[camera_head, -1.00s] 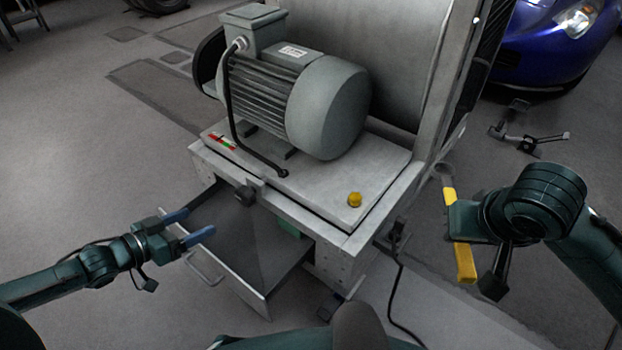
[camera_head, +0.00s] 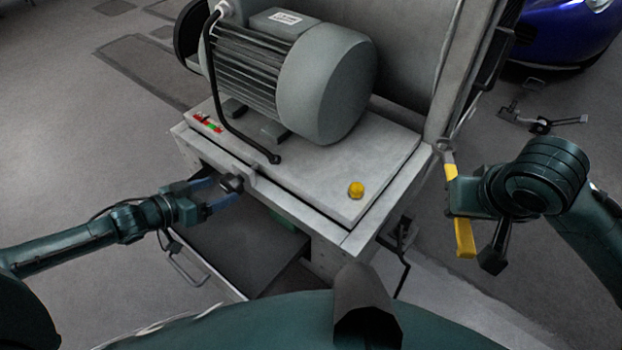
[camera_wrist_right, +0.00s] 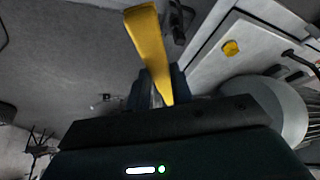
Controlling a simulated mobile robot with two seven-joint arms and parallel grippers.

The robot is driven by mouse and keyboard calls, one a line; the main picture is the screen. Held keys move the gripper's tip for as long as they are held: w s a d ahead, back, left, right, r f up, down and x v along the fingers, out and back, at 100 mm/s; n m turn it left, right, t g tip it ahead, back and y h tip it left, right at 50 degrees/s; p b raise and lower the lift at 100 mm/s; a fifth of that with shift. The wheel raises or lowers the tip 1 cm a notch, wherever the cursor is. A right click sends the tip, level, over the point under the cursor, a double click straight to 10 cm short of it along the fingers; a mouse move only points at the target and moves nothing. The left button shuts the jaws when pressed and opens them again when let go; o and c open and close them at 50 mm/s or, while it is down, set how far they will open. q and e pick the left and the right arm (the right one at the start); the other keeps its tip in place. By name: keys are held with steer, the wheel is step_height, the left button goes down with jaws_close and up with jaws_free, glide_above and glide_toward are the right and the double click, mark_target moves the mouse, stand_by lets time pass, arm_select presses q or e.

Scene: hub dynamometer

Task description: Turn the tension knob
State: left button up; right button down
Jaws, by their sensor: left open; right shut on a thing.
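A black knob (camera_head: 232,183), which looks like the tension knob, sticks out from the front edge of the motor's metal bench. My left gripper (camera_head: 216,192) is open, with its two blue fingertips close to the knob, one on its left and one below it. I cannot tell whether they touch it or reach around it. My right gripper (camera_head: 460,206) is shut on a yellow-handled tool (camera_head: 464,238), held off the bench's right side. The tool also shows in the right wrist view (camera_wrist_right: 148,48), running up from between the fingers.
A grey motor (camera_head: 325,85) stands on the bench (camera_head: 300,185), with a yellow knob (camera_head: 356,190) at the bench's right front. An open drawer (camera_head: 225,258) juts out below my left gripper.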

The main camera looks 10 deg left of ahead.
mark_target(226, 187)
arm_select(q)
steer(key=shift+b+x, duration=0.65)
steer(key=shift+x, duration=1.6)
arm_select(e)
steer(key=shift+f, duration=0.9)
arm_select(q)
steer(key=c, duration=1)
arm_select(e)
steer(key=shift+r, duration=0.1)
